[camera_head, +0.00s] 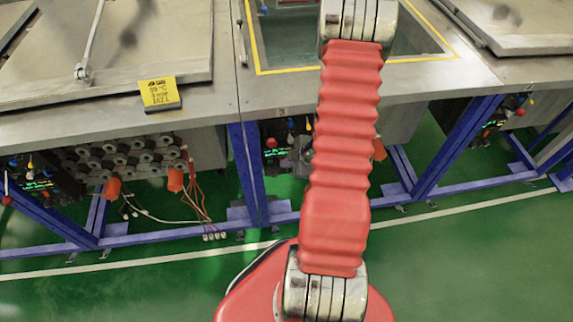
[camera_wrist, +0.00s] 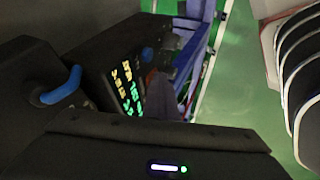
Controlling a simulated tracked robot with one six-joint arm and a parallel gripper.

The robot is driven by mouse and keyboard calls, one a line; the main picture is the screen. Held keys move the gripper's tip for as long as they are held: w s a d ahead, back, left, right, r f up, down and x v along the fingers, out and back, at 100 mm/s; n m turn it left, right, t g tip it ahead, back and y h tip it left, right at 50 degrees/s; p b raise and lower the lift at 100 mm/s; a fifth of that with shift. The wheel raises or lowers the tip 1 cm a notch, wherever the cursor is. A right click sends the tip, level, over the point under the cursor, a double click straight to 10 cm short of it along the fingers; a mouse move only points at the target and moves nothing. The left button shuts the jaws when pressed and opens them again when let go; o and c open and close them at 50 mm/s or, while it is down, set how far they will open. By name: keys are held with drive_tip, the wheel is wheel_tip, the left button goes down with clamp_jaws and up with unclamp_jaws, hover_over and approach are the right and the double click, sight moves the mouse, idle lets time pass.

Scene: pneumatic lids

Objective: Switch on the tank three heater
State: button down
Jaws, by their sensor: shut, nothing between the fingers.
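In the wrist view a black control box (camera_wrist: 125,75) with a green and yellow digit display stands close in front of my gripper (camera_wrist: 165,150). My gripper's dark body with a small lit indicator fills the bottom of that view. Its fingers look shut and empty, but the fingertips do not show clearly. A blue lever (camera_wrist: 60,88) sits on a dark part at the left, and a blue knob (camera_wrist: 147,53) is at the box's edge. In the head view my red arm hides my gripper.
In the head view, control boxes sit under the steel counter at the left (camera_head: 38,180), middle (camera_head: 276,142) and right (camera_head: 497,122). Blue frame legs (camera_head: 246,172) stand between them. Orange-capped parts (camera_head: 175,180) and loose wires are beneath. The green floor (camera_head: 470,260) in front is clear.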

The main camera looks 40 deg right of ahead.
drive_tip(key=shift+r, duration=0.3)
drive_tip(key=s+a+r, duration=0.1)
drive_tip(key=s+r, duration=0.7)
drive_tip(key=s, duration=0.1)
drive_tip(key=shift+a+r, duration=0.3)
drive_tip(key=shift+a, duration=0.1)
idle(0.5)
idle(0.6)
